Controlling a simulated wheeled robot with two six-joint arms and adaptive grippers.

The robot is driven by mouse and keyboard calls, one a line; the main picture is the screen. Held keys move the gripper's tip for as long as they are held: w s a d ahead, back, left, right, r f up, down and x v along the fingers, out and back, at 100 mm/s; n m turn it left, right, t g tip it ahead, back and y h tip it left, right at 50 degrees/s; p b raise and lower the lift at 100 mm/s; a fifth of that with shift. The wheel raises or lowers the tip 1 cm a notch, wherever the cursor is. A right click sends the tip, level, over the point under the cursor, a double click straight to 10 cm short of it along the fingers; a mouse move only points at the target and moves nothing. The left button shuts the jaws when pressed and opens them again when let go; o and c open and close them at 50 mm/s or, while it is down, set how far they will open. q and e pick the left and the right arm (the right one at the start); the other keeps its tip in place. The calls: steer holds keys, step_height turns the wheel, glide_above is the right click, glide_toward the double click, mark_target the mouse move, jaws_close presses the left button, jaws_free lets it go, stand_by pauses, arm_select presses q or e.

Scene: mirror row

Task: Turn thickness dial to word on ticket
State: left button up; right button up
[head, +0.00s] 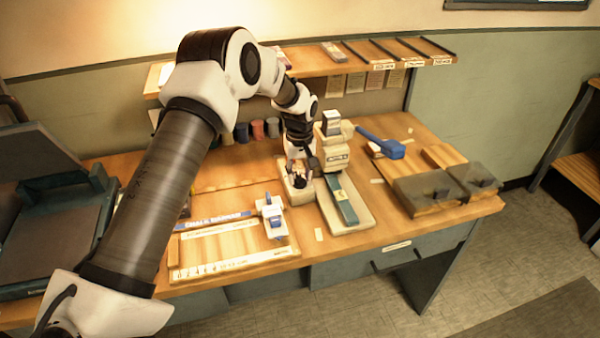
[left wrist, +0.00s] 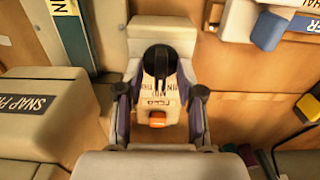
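The thickness dial is a small pale block (head: 299,194) with a black knob, left of the snap press on the bench. In the left wrist view the black knob (left wrist: 160,58) stands above a pale face with partly hidden lettering, including "THIN" and "MID", and an orange mark. My left gripper (head: 301,172) is over the dial. In the left wrist view its fingers (left wrist: 160,82) are apart, one on each side of the knob, with slim gaps visible. Several paper cards (head: 356,83) hang under the shelf; their words are too small to read. My right gripper is out of view.
The pale press (head: 333,152) with its green strip stands close right of the dial. A measuring board (head: 232,262) with a blue-and-white slider (head: 272,215) lies left. A blue-handled tool (head: 384,147) and grey blocks (head: 426,192) lie right.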

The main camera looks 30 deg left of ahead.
arm_select(q)
steer(key=shift+s+r, duration=0.1)
jaws_close()
steer(key=shift+r+n+p, duration=0.15)
steer(key=shift+n+p, duration=0.55)
steer(key=shift+p, duration=0.15)
steer(key=shift+n+p, duration=0.95)
steer(key=shift+n, duration=0.25)
steer(key=n+p, duration=0.2)
steer(key=n, duration=0.1)
steer(key=shift+n+p, duration=0.5)
steer(key=shift+n, duration=0.6)
steer(key=shift+f, duration=0.2)
